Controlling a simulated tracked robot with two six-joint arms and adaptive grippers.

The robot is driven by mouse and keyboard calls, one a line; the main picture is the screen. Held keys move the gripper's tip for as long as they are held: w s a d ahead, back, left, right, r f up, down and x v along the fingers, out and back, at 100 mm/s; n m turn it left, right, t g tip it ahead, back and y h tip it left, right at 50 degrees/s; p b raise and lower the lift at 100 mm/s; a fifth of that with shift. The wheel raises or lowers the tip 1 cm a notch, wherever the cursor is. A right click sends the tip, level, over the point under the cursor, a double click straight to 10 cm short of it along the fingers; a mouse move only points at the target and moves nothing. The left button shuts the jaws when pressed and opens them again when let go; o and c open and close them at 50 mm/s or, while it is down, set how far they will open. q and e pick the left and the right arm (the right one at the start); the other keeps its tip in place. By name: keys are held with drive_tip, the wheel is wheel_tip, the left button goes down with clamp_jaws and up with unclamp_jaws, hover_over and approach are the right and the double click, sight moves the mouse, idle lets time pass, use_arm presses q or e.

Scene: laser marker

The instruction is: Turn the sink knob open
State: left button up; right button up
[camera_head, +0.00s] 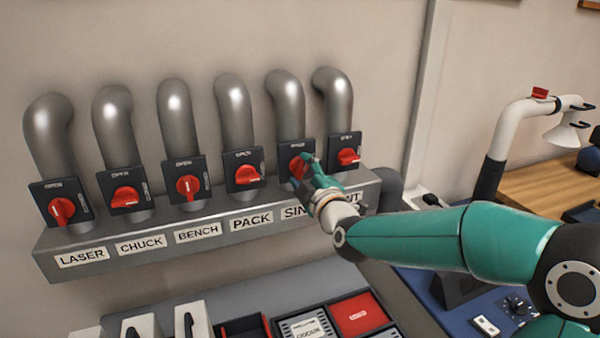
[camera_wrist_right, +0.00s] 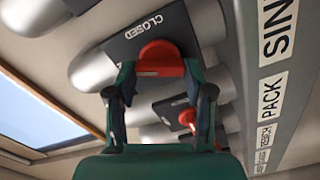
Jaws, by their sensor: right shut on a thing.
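The sink knob (camera_head: 297,165) is a red rotary knob on a dark square plate, fifth from the left in the row, above a label partly covered to "SIN". My right gripper (camera_head: 311,174) reaches it from the right and partly hides it. In the right wrist view, the sink knob (camera_wrist_right: 160,62) sits between the two fingers of my right gripper (camera_wrist_right: 163,82), which is shut on it. The word CLOSED reads on the plate beside the knob there. The exact angle of the knob is hard to tell. My left gripper is not in view.
Similar knobs labelled LASER (camera_head: 62,210), CHUCK (camera_head: 125,197), BENCH (camera_head: 189,188) and PACK (camera_head: 247,175) stand to the left. Another knob (camera_head: 348,156) is close on the right. Metal pipes rise behind them. Trays with a red box (camera_head: 358,314) lie below.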

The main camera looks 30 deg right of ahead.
drive_tip(key=n, duration=0.5)
drive_tip(key=shift+a+f, duration=0.1)
drive_tip(key=shift+a, duration=0.05)
idle(0.5)
drive_tip(key=o, duration=1.2)
drive_tip(key=shift+w+f, duration=0.1)
drive_tip(key=shift+w, duration=0.05)
drive_tip(key=shift+c, duration=0.2)
drive_tip(key=v, duration=1.2)
